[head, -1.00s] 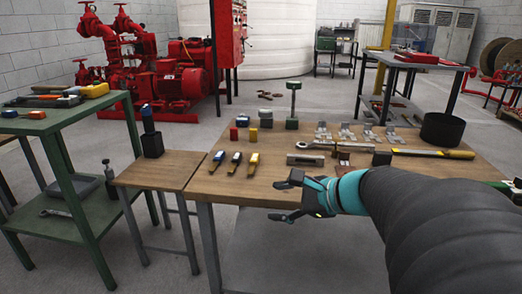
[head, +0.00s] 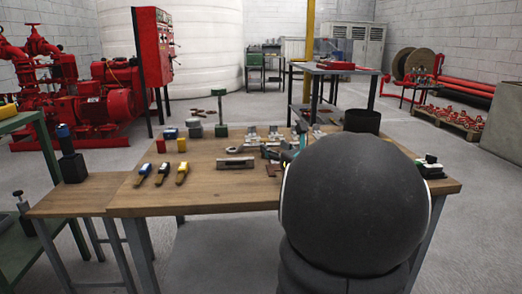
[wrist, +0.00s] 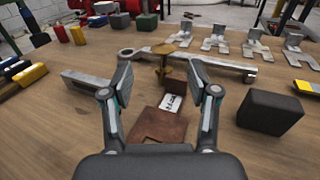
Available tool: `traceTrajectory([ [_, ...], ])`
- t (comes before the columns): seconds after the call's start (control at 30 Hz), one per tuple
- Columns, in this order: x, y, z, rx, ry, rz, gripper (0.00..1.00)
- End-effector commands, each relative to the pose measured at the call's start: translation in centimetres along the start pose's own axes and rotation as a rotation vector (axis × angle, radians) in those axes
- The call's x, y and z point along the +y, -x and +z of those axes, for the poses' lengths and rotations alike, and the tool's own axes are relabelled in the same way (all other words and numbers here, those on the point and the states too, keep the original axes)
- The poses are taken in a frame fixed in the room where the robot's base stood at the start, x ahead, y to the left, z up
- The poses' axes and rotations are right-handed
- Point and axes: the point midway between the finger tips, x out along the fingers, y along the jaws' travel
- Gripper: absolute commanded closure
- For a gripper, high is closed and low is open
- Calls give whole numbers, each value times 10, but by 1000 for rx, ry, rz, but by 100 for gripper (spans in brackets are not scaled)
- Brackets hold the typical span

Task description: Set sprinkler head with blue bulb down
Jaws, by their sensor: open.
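A small brass-coloured sprinkler head (wrist: 164,62) stands upright in the wrist view, at or just behind a small brown block (wrist: 174,86). I cannot make out a blue bulb on it. My gripper (wrist: 163,78) is open, with one finger on each side in the picture and the sprinkler head between and slightly beyond the fingertips. Neither finger visibly touches it. A white label card (wrist: 170,103) lies in front of the small block. In the head view my arm hides most of the gripper and the sprinkler head.
A long wrench (wrist: 226,66) lies close behind the fingertips. A metal angle bar (wrist: 88,88) is left, a dark block (wrist: 268,112) right, and a flat brown block (wrist: 158,130) below the fingers. Several metal brackets (wrist: 215,38) stand behind. The wooden table's (head: 225,200) front is clear.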

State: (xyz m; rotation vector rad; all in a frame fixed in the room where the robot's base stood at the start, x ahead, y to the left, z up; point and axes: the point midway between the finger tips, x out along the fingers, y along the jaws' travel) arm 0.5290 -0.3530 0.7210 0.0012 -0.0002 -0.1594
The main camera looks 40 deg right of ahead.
Motion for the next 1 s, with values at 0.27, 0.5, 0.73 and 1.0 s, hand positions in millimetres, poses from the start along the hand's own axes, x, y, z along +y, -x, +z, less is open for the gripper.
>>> traceTrajectory([
  [0.27,0,-25,-1,1,0,1,40],
  [0.5,-3,-52,-8,1,0,4,40],
  [0.73,-4,-74,-8,0,0,2,40],
  [1.0,-5,-76,-8,0,1,1,42],
])
